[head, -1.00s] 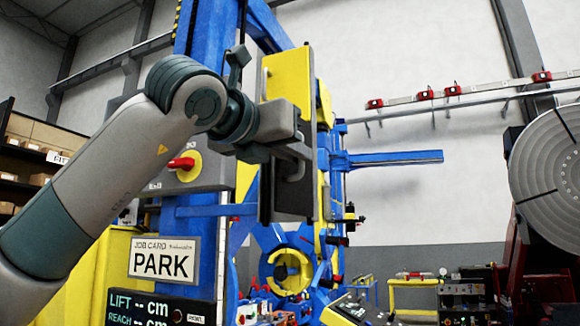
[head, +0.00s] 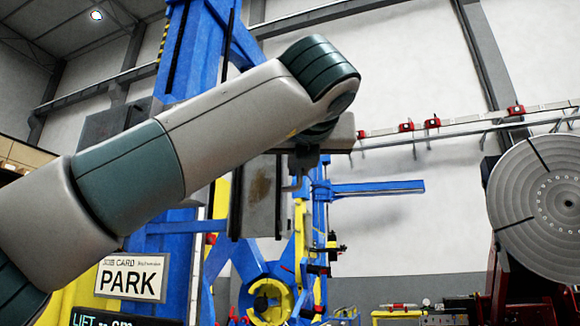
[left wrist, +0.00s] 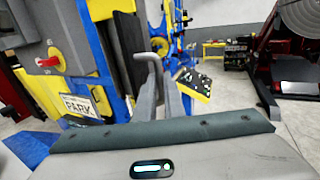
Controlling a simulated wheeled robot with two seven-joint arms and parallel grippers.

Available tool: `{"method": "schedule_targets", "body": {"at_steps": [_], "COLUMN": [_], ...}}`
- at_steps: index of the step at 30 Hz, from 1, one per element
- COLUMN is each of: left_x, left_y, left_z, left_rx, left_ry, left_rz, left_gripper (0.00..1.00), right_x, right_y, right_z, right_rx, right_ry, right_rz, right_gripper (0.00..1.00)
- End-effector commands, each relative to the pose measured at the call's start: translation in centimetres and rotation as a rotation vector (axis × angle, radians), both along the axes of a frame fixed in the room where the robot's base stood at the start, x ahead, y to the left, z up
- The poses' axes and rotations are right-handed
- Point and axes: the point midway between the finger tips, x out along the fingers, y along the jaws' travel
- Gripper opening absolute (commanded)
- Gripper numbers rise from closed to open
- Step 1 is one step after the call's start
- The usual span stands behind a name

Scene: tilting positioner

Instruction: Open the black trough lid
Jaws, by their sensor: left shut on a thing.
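The black trough lid (head: 258,195) shows in the head view as a dark, worn upright panel on the blue and yellow machine, partly hidden behind my left arm. In the left wrist view the dark panel (left wrist: 130,58) stands upright left of centre. My left gripper (head: 303,170) is at the panel's upper right and is shut on what appears to be its handle; the fingertips are small and partly hidden. A grey hooked bar (left wrist: 152,66) rises at the gripper in the left wrist view. My right gripper is in neither view.
A blue column (head: 200,60) stands behind my left arm, with a PARK sign (head: 130,277) below. A blue beam (head: 375,187) juts right. A large grey disc (head: 540,200) stands at far right. A red switch (left wrist: 47,62) is at left in the wrist view.

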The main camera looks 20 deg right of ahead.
Motion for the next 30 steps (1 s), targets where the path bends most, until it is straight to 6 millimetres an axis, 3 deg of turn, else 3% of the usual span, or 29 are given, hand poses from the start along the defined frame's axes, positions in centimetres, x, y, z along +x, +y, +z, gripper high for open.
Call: {"method": "schedule_targets", "body": {"at_steps": [17,18,20,30], "left_x": [0.06,0.06,0.06,-0.02], "left_y": [-0.59,-0.59,-0.59,-0.58], "left_z": [0.0,0.0,0.0,-0.01], "left_rx": [0.0,0.0,0.0,0.0], "left_ry": [0.001,0.001,0.001,0.0], "left_rz": [0.05,0.05,0.049,0.049], "left_gripper": [0.0,0.14,0.28,0.28], "right_x": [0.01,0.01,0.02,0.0], "right_y": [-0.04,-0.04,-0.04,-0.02], "right_z": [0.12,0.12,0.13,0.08], "right_rx": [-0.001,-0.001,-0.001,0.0], "right_ry": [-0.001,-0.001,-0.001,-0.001], "right_rz": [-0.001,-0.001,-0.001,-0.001], "right_gripper": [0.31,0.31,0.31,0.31]}}
